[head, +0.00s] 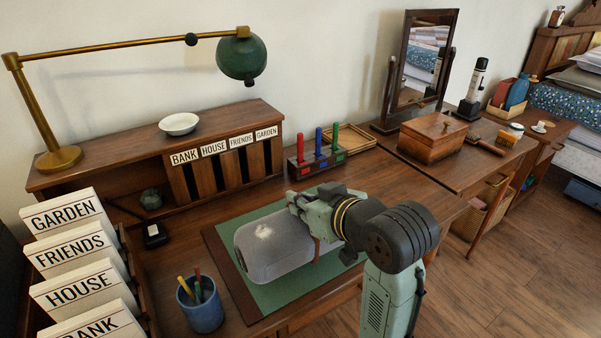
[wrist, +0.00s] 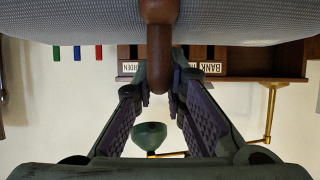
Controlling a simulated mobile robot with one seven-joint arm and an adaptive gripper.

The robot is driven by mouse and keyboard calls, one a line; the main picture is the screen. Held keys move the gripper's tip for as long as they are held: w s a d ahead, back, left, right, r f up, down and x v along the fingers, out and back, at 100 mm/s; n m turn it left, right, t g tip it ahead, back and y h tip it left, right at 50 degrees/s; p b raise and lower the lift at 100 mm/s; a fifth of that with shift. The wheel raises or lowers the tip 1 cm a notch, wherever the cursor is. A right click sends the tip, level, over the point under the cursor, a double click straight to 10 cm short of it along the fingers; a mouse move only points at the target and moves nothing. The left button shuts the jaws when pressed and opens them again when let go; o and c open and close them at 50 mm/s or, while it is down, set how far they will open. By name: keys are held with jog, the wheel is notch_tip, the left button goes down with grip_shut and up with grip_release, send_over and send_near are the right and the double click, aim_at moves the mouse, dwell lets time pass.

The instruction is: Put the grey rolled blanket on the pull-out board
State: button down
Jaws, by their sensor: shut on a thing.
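The grey rolled blanket (head: 268,252) is over the green mat on the desk in the head view. It has a brown strap or handle (wrist: 159,45), which shows between my fingers in the wrist view. I cannot tell whether the blanket touches the mat. A brown-edged board (head: 222,264) with the green mat (head: 262,298) lies under the blanket. I cannot tell whether this is the pull-out board.
A blue pen cup (head: 204,312) stands left of the mat. A rack of labelled cards (head: 75,250) is at the left. A pen stand (head: 318,160) and a wooden box (head: 432,138) stand behind. A green lamp (head: 242,57) hangs above. Open floor (head: 500,270) lies at the right.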

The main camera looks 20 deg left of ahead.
jog(key=w+a+f+p, duration=0.1)
jog(key=w+a+f, duration=0.2)
jog(key=w, duration=0.4)
jog(key=shift+w+a+f, duration=0.15)
jog(key=shift+w+f, duration=0.1)
jog(key=shift+f, duration=0.35)
jog(key=shift+f, duration=0.2)
jog(key=c, duration=1.6)
grip_release()
jog(key=shift+c, duration=0.2)
